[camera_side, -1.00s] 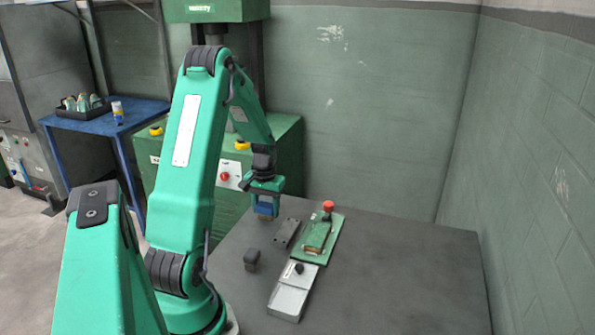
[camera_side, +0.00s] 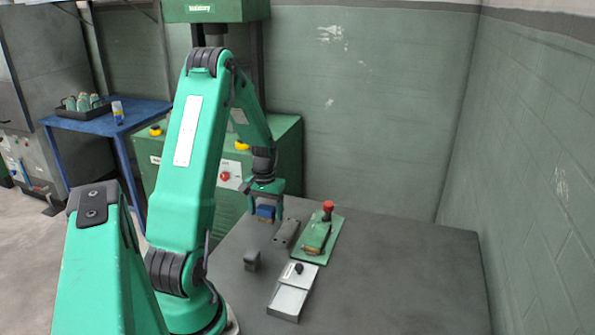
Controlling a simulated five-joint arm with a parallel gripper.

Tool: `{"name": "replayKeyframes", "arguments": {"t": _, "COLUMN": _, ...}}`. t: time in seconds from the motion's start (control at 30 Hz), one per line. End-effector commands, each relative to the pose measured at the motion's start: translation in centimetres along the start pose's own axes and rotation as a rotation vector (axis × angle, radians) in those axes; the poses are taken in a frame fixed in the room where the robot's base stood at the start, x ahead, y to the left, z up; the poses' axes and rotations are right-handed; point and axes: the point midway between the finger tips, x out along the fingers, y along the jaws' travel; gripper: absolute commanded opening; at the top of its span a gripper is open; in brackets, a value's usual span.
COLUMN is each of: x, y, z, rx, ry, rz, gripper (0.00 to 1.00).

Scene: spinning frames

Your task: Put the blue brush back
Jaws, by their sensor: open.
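The blue brush (camera_side: 265,212) stands near the far left edge of the dark table, its blue top up and a tan lower part below. My gripper (camera_side: 265,207) is right over it, pointing down, with its fingers apart on either side of the brush. I cannot tell whether the fingers touch it. The brush's upper part is partly hidden by my gripper.
A grey block (camera_side: 286,233) lies just right of the brush, beside a green plate (camera_side: 326,245) with a red knob (camera_side: 328,206). A small dark block (camera_side: 252,260) and a silver box (camera_side: 292,292) are nearer. The table's right side (camera_side: 410,280) is clear.

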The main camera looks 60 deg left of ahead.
Motion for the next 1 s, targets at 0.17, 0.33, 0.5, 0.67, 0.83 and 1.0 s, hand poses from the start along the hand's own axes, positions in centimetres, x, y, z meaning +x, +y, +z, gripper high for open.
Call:
{"name": "replayKeyframes", "arguments": {"t": 0.17, "x": -0.8, "y": 0.0, "z": -0.1, "rx": 0.0, "ry": 0.003, "rz": 0.0, "gripper": 0.7}}
{"name": "replayKeyframes", "arguments": {"t": 0.33, "x": -2.5, "y": 0.0, "z": -0.1, "rx": 0.0, "ry": 0.004, "rz": 0.0, "gripper": 0.7}}
{"name": "replayKeyframes", "arguments": {"t": 0.5, "x": -5.0, "y": 0.0, "z": -0.1, "rx": 0.0, "ry": 0.004, "rz": 0.0, "gripper": 0.7}}
{"name": "replayKeyframes", "arguments": {"t": 0.67, "x": -7.8, "y": 0.0, "z": -0.1, "rx": 0.0, "ry": 0.005, "rz": 0.0, "gripper": 0.7}}
{"name": "replayKeyframes", "arguments": {"t": 0.83, "x": -10.2, "y": 0.0, "z": -0.1, "rx": 0.0, "ry": 0.004, "rz": 0.0, "gripper": 0.7}}
{"name": "replayKeyframes", "arguments": {"t": 1.0, "x": -11.7, "y": 0.0, "z": 0.0, "rx": 0.0, "ry": 0.001, "rz": 0.0, "gripper": 0.7}}
